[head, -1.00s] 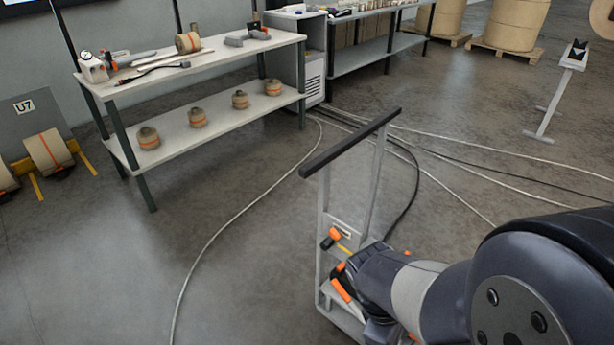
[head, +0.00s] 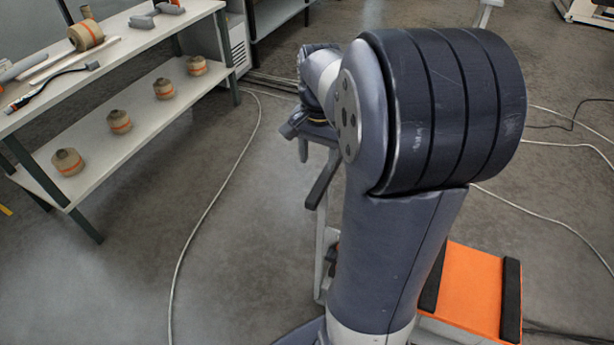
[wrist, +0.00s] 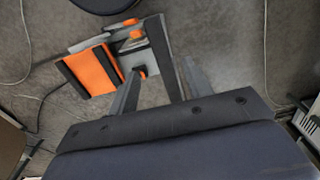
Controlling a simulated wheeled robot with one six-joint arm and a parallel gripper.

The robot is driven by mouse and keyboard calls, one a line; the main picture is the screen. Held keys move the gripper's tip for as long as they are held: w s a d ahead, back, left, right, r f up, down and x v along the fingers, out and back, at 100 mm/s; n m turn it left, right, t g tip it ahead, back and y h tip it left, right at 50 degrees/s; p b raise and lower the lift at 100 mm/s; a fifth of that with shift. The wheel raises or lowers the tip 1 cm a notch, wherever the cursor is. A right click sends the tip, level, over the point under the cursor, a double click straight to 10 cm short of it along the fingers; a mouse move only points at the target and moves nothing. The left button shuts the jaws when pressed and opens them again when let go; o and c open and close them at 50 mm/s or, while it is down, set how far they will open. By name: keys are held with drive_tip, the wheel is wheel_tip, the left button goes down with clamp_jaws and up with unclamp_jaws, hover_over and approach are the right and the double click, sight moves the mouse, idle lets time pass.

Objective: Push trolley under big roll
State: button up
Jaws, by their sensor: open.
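The trolley has an orange deck (head: 472,290) with black strips, a grey upright frame and a dark handle bar (head: 322,180). In the head view my arm hides much of it. In the wrist view its orange deck (wrist: 93,70) is at upper left, and the dark handle bar (wrist: 163,50) lies between the fingers of my open gripper (wrist: 162,66). I cannot tell whether the fingers touch the bar. In the head view my gripper end (head: 300,125) is partly hidden, above the handle. I cannot identify the big roll in either current view.
A two-level bench (head: 150,110) stands at left, with small rolls (head: 119,121) on its lower shelf. Cables (head: 203,222) cross the floor at left and right. The floor between bench and trolley is otherwise clear.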

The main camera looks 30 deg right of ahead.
sight(317, 190)
wheel_tip(317, 190, down, 10)
idle(0.4)
drive_tip(key=shift+c, duration=0.6)
clamp_jaws()
